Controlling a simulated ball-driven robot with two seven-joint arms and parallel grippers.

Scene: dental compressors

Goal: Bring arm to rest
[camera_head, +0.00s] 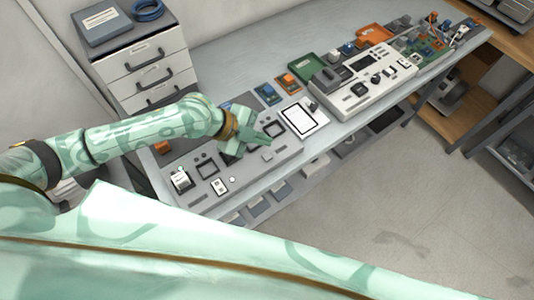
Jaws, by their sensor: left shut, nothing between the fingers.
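My left arm (140,135) reaches in from the left, mint green with darker patches. My left gripper (262,142) is shut and empty, over the grey control panel (240,182) on the bench. I cannot tell whether the fingertips touch the panel. The arm and hand hide part of the panel and the bench behind it. My right gripper is not in view.
The long bench (225,65) runs to the upper right. A white device panel (372,80), a white-screened tablet (299,119) and several small modules stand on it. A drawer cabinet (135,65) stands behind my arm. The floor (400,210) at right is clear.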

